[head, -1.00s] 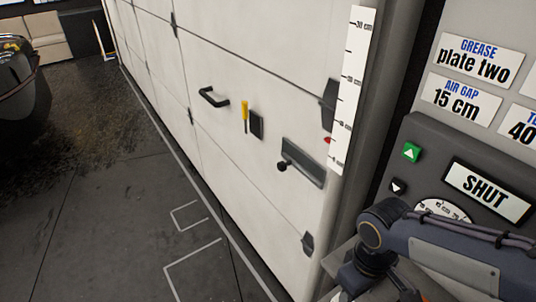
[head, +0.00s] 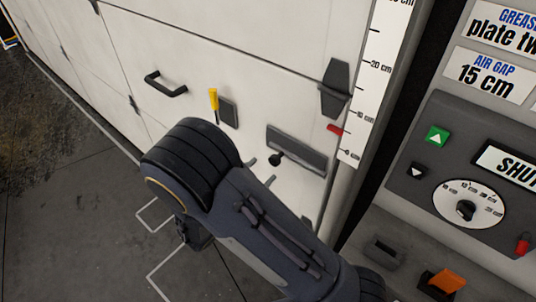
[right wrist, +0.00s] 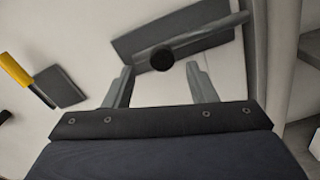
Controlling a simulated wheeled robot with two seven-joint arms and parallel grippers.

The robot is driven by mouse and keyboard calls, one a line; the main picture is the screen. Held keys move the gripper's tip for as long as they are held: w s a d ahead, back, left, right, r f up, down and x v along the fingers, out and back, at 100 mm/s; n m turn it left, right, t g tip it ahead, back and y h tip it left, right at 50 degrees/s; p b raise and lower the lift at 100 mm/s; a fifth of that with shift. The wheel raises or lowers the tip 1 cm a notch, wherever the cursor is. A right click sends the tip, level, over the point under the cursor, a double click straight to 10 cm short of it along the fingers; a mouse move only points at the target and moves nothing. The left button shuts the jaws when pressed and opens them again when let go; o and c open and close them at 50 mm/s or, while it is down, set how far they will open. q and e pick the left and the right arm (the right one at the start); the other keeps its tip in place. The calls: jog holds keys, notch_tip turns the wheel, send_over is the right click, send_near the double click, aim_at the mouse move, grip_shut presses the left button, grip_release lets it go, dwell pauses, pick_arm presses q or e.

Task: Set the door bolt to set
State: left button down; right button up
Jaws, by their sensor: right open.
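The door bolt is a grey plate (head: 300,151) with a round black knob (head: 276,160) on the white door, left of the measuring strip. In the right wrist view the plate (right wrist: 205,38) lies at the top with a bar along it, and the knob (right wrist: 161,59) faces me. My right gripper (head: 261,171) is open and empty, its fingers pointing at the bolt. In the right wrist view the knob appears between the two fingertips (right wrist: 160,73); I cannot tell whether they touch anything. My right arm hides the door below the bolt. My left gripper is out of view.
A yellow-handled lever (head: 213,101) beside a dark plate and a black handle (head: 166,86) are left of the bolt. A measuring strip (head: 377,68) with a red marker (head: 335,129) runs along the door's right side. A control panel (head: 440,150) stands further right.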

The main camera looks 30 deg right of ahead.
aim_at(273, 162)
jog(key=p+x, duration=0.1)
jog(key=x, duration=0.5)
jog(key=shift+d, duration=0.4)
jog(key=shift+w, duration=0.1)
grip_shut()
